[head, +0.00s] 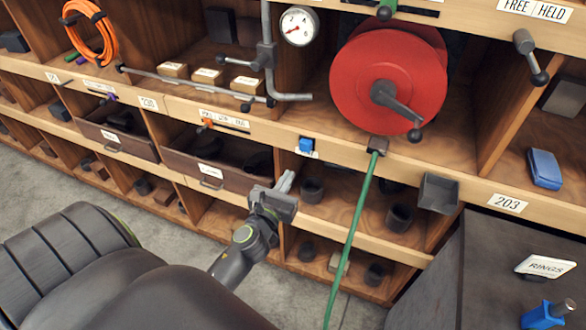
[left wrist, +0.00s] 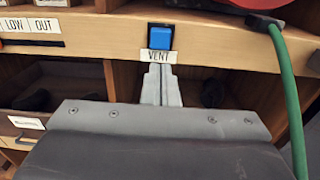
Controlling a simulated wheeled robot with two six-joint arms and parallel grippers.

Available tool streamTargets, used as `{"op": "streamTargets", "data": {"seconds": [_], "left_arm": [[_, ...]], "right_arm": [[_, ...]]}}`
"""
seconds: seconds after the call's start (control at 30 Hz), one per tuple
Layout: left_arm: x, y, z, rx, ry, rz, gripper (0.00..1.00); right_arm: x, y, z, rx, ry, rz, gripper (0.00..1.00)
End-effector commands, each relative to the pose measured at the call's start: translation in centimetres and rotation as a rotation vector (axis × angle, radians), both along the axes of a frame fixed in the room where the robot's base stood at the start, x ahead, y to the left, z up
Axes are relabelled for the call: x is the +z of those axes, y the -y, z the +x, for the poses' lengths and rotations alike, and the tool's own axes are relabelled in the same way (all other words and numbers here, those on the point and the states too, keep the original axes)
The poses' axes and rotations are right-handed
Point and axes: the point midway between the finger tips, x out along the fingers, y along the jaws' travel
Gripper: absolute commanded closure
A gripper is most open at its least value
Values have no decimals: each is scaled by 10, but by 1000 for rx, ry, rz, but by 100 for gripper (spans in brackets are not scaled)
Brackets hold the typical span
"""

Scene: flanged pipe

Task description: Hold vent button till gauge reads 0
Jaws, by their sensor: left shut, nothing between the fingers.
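The vent button (head: 306,144) is a blue square on the front edge of a wooden shelf. It also shows in the left wrist view (left wrist: 160,37), above a white VENT label (left wrist: 159,56). The round white gauge (head: 299,25) sits above it on a grey pipe; its dial is too small to read surely. My left gripper (head: 287,181) is shut and empty, just below the button and apart from it. In the left wrist view, its closed fingers (left wrist: 160,72) point up at the label, in line with the button. My right gripper is not in view.
A red reel (head: 388,78) with a crank stands right of the gauge. A green hose (head: 352,230) hangs down right of my left gripper. Open drawers (head: 215,165) lie left of it. A dark cabinet (head: 470,270) stands at the lower right.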

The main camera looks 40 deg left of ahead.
Motion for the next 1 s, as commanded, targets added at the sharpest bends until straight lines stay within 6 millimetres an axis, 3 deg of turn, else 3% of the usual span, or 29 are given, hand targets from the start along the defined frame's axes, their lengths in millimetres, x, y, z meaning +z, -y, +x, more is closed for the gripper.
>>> {"op": "streamTargets", "data": {"seconds": [0.1,0.3,0.9,1.0], "left_arm": [[-1,4,-17,1,-2,0,100],[0,7,-29,1,-1,0,100],[-1,7,-29,1,-1,-2,100],[-15,6,-29,3,-20,-56,100]], "right_arm": [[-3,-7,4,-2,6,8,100],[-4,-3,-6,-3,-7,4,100],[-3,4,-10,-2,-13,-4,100],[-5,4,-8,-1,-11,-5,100]]}}
